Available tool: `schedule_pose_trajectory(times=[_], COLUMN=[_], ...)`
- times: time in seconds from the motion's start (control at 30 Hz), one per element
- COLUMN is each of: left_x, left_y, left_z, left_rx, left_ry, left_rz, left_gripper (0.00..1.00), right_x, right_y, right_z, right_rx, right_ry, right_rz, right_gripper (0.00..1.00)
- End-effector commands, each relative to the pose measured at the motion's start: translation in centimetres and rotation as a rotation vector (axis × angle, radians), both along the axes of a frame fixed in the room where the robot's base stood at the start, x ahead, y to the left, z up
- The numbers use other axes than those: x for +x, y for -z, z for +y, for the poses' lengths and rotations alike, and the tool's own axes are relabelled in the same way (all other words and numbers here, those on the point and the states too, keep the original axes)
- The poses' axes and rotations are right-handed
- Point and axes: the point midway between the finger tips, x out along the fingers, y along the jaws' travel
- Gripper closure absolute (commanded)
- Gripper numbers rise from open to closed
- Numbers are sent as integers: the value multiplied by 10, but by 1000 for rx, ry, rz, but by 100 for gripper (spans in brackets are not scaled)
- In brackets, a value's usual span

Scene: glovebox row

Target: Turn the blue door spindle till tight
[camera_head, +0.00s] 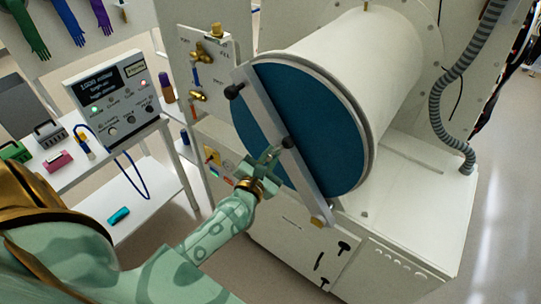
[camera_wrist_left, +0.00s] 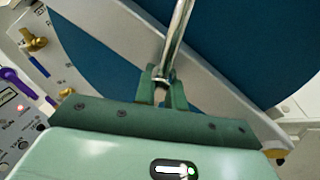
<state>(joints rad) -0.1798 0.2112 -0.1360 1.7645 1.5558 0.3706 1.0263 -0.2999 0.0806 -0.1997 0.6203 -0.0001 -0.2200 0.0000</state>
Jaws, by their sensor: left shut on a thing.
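The blue round door (camera_head: 319,125) closes the end of a white cylinder. A pale grey bar (camera_head: 262,104) runs slantwise across its face, with a black knob (camera_head: 233,91) at its upper end. My left gripper (camera_head: 270,160) is in front of the middle of the bar. In the left wrist view its fingers (camera_wrist_left: 163,88) are shut on a shiny metal rod (camera_wrist_left: 180,32), which I take for the spindle's handle. A dark round end (camera_head: 288,142) shows just beyond the fingers. The gripper hides part of the spindle. My right gripper is not in view.
A panel with brass valves (camera_head: 200,75) stands left of the door. A control box (camera_head: 115,95) with lit lamps sits on a white shelf at the left. A grey ribbed hose (camera_head: 437,100) hangs at the right. The floor at far right is clear.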

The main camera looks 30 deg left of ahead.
Motion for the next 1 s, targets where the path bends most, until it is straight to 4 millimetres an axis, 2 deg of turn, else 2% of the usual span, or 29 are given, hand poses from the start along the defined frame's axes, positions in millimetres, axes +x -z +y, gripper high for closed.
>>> schedule_pose_trajectory(times=[0.27, 1.0], left_x=[0, 0], left_y=[2, 1], left_z=[0, -1], left_rx=[174, 872], left_ry=[2, 3], left_rz=[-13, -67], left_gripper=[100, 100], right_x=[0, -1], right_y=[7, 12], right_z=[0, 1], right_rx=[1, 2], right_ry=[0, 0], right_rz=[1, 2], right_gripper=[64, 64])
